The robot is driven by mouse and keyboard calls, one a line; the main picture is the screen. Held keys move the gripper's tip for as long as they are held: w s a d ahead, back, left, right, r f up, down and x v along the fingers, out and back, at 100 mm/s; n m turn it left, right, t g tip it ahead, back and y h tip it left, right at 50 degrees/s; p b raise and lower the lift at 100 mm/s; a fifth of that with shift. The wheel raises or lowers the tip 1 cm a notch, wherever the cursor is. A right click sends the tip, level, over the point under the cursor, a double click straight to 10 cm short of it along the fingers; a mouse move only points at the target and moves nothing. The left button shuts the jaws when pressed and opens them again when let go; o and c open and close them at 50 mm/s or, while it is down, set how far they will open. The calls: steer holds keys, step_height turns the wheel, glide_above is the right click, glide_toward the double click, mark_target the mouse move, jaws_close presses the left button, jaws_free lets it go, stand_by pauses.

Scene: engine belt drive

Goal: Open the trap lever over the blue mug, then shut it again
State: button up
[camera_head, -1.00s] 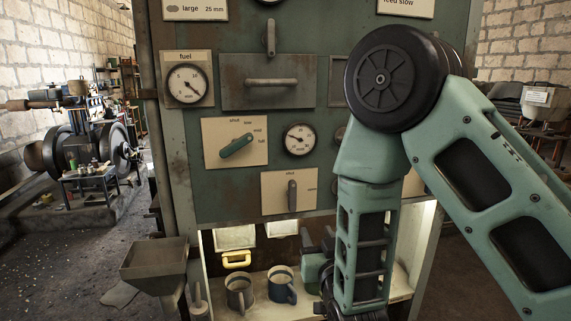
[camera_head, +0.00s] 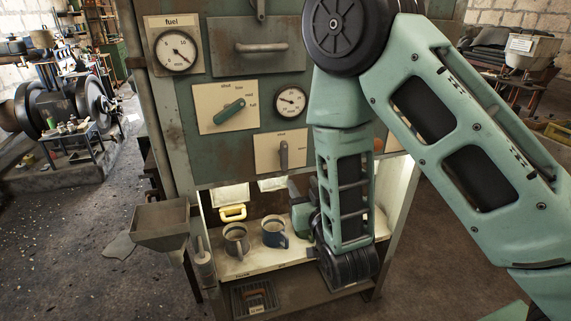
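The blue mug (camera_head: 273,232) stands upright on the lit shelf of the green cabinet. Above it on the front panel is a cream plate (camera_head: 264,150) with a grey lever (camera_head: 283,155). The lever stands upright, in line with the small label above it, which seems to read "shut". My gripper (camera_head: 302,208) is low, by the right part of the shelf opening, right of the blue mug.
A green lever (camera_head: 229,111) and a drawer handle (camera_head: 254,47) project from the panel. A metal hopper (camera_head: 160,222) stands at the left. Floor is open left of the cabinet.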

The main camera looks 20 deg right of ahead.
mark_target(285, 155)
steer(key=w+p, duration=0.5)
steer(key=w, duration=0.9)
steer(key=shift+w+p, duration=0.3)
steer(key=shift+p, duration=0.1)
jaws_close()
